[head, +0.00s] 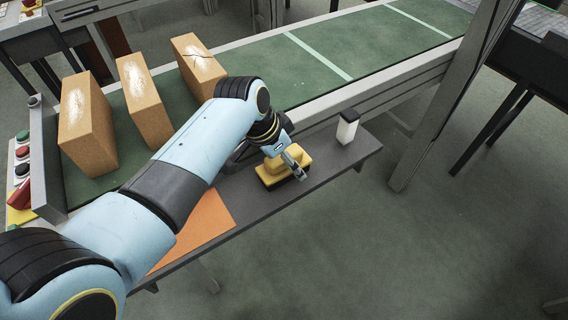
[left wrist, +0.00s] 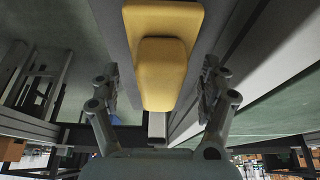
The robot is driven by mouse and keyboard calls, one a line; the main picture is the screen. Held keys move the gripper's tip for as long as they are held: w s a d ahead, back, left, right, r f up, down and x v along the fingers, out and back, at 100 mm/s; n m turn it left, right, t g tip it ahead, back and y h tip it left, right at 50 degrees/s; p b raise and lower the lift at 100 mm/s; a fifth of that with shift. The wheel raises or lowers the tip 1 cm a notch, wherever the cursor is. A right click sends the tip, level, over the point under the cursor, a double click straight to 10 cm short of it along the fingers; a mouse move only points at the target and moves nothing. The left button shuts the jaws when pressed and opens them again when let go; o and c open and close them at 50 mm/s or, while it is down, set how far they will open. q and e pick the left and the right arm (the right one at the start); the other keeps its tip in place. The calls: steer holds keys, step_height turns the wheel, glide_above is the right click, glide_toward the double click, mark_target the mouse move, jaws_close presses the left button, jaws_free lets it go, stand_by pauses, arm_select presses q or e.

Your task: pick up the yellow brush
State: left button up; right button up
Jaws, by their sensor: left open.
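The yellow brush (head: 268,180) lies on the narrow dark shelf beside the conveyor. It has a wide yellow base and a raised yellow block on top. My left gripper (head: 291,163) is right at the brush, partly covering its right side. In the left wrist view the raised part of the brush (left wrist: 162,75) shows between the two spread fingers of my left gripper (left wrist: 161,85). Gaps show between the brush and both fingers in that picture, so the gripper is open and not closed on it. My right gripper is in neither view.
A white bottle with a black cap (head: 347,127) stands on the shelf right of the brush. An orange sheet (head: 205,232) lies on the shelf to the left. Three brown blocks (head: 145,100) stand on the green conveyor (head: 310,65). Coloured buttons (head: 22,153) sit at far left.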

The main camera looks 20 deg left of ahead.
arm_select(q)
steer(key=shift+x, duration=1.15)
steer(key=c, duration=1.4)
